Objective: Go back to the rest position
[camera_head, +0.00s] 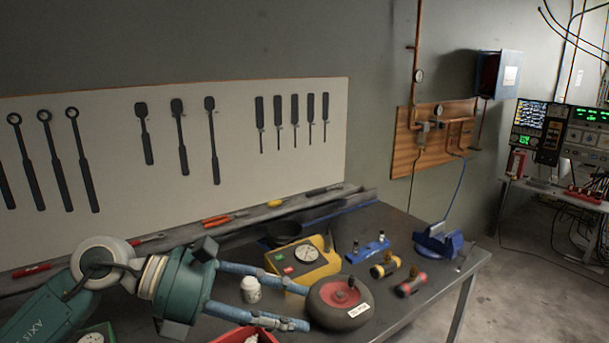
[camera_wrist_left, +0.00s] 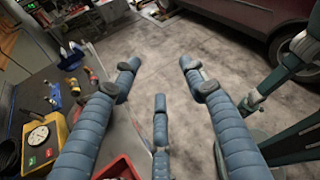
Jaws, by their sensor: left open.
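My left gripper (camera_head: 306,308) reaches in from the lower left over the workbench (camera_head: 385,322). Its blue padded fingers are spread apart with nothing between them. In the wrist view the same gripper (camera_wrist_left: 160,72) is open, its fingertips wide apart, with bare floor seen beyond. In the head view the fingers appear close to a dark wheel (camera_head: 335,302) with a red hub; whether they touch it I cannot tell. My right gripper is not seen in either view.
A yellow gauge box (camera_head: 303,258), a white bottle (camera_head: 251,290), a red bin (camera_head: 243,337), small fittings (camera_head: 385,268) and a blue vise (camera_head: 437,240) crowd the bench. A tool board (camera_head: 235,150) hangs behind. A red car (camera_wrist_left: 255,20) stands beyond open floor.

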